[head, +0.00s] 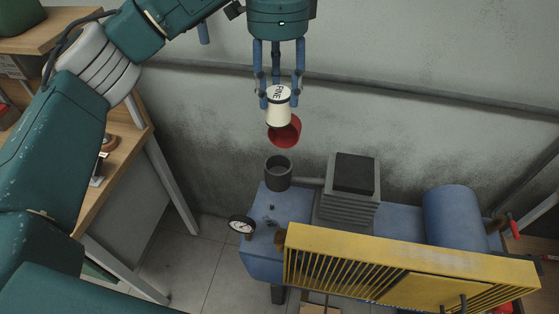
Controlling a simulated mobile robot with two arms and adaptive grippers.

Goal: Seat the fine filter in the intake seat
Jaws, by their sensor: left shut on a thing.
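My left gripper (279,93) hangs pointing down from the top of the head view. Its blue fingers are shut on the fine filter (278,112), a white cylinder with dark lettering on its top. The filter is held above the intake seat (278,174), a dark grey open cup on the blue compressor (270,245). A gap shows between the filter and the cup in this view. A red round part (286,132) shows just below and behind the filter; I cannot tell what it is fixed to. My right gripper is not in view.
A yellow slatted guard (410,270) spans the compressor's front. A grey finned block (350,188) stands right of the cup, and a pressure gauge (241,225) sits at the left. A wooden bench (120,160) stands at the left. A pipe (400,102) runs along the wall.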

